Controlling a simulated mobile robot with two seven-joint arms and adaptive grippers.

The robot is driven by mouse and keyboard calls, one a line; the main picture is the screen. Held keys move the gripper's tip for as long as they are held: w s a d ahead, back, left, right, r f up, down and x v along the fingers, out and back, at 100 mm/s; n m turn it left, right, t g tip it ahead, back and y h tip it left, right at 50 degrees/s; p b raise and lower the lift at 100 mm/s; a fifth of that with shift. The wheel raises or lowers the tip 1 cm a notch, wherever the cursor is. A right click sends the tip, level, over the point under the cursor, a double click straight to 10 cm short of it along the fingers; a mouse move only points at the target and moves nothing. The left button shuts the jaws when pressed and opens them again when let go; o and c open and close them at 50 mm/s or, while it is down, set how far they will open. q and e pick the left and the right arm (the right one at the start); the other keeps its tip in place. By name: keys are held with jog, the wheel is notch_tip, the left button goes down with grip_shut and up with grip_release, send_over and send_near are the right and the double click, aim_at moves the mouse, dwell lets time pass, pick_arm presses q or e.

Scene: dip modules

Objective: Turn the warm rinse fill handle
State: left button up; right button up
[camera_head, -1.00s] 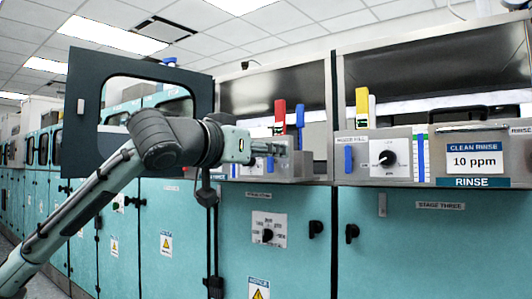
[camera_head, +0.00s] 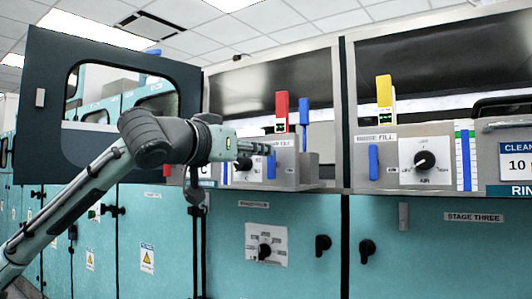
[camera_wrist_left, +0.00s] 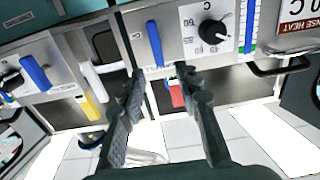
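My left gripper (camera_head: 262,147) reaches in from the left at the middle panel, in front of a dial and a blue handle (camera_head: 271,164) under a FILL label. The label's first word is unreadable. In the left wrist view, the gripper (camera_wrist_left: 160,88) is open, its two dark fingers apart with nothing between them. A blue upright handle (camera_wrist_left: 154,43) shows beyond the fingertips, beside a black knob (camera_wrist_left: 212,32). The gripper is not seen touching it. A sign at right there reads partly "NSE HEAT". My right gripper is in neither view.
Another blue handle (camera_head: 373,162) and a dial (camera_head: 425,160) are on the right panel. A red lever (camera_head: 282,108) and a yellow lever (camera_head: 384,91) stand above the panels. A dark windowed door (camera_head: 50,110) stands open behind my left arm.

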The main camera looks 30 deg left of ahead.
aim_at(272, 164)
pick_arm(q)
jog(key=w, duration=0.5)
jog(key=shift+w+d, duration=0.25)
jog(key=shift+w, duration=0.1)
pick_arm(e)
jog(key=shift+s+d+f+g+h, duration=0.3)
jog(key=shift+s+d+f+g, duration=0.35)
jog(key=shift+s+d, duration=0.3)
pick_arm(q)
grip_shut()
